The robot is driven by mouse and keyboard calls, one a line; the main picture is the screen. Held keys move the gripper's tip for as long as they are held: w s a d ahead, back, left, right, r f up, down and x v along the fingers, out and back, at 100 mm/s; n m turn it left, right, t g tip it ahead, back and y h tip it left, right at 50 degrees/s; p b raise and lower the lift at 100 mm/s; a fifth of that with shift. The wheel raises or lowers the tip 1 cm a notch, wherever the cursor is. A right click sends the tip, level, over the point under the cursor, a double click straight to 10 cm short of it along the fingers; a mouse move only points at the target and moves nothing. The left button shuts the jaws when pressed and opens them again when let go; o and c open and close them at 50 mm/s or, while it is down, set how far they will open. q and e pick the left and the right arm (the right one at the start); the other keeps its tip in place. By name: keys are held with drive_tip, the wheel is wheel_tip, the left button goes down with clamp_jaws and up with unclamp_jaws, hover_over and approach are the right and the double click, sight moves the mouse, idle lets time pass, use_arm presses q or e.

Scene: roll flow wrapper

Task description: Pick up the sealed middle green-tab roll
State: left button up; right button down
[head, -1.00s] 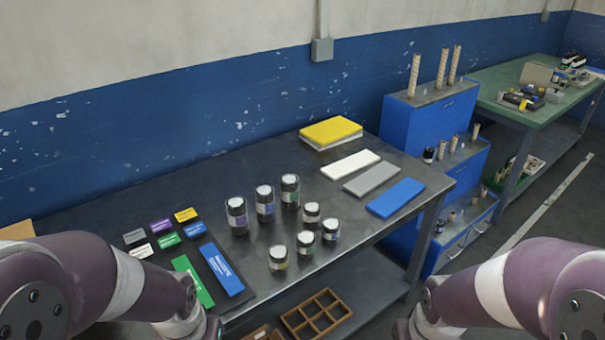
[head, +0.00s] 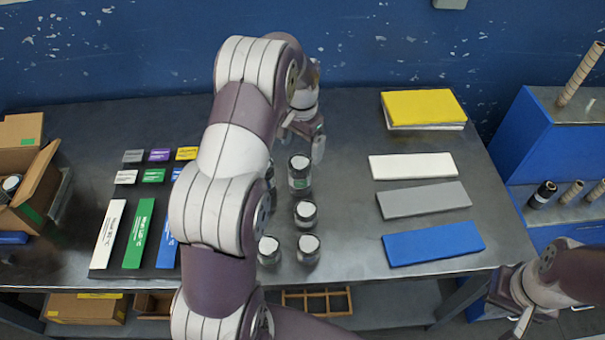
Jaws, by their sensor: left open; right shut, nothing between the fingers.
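A tall dark jar-like roll with a white top and a green label (head: 300,183) stands upright on the grey table. My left gripper (head: 314,148) is open just behind and above it, and I cannot tell whether they touch. Shorter rolls stand in front: one (head: 305,214) directly before it, and two more (head: 268,250) (head: 308,249) nearer the table's front edge. Another tall roll (head: 270,173) is mostly hidden by my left arm, which also covers the table to its left. My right gripper (head: 524,319) is shut and empty at the lower right, beyond the table.
White (head: 412,166), grey (head: 423,200) and blue (head: 433,243) slabs lie to the right, with a yellow-topped stack (head: 423,107) behind. Label blocks and long strips (head: 139,234) lie left. An open cardboard box (head: 30,180) stands far left. A blue cabinet (head: 545,130) stands right.

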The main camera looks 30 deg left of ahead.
sight(300, 162)
use_arm(q)
drive_tip(key=f, duration=0.2)
drive_tip(key=f+p, duration=0.1)
drive_tip(key=f, duration=0.4)
drive_tip(key=shift+s+f+p, duration=0.2)
drive_tip(key=shift+s+p, duration=0.05)
drive_tip(key=shift+p, duration=0.1)
drive_tip(key=shift+a+f, duration=0.15)
drive_tip(key=shift+a, duration=0.05)
drive_tip(key=c, duration=1.3)
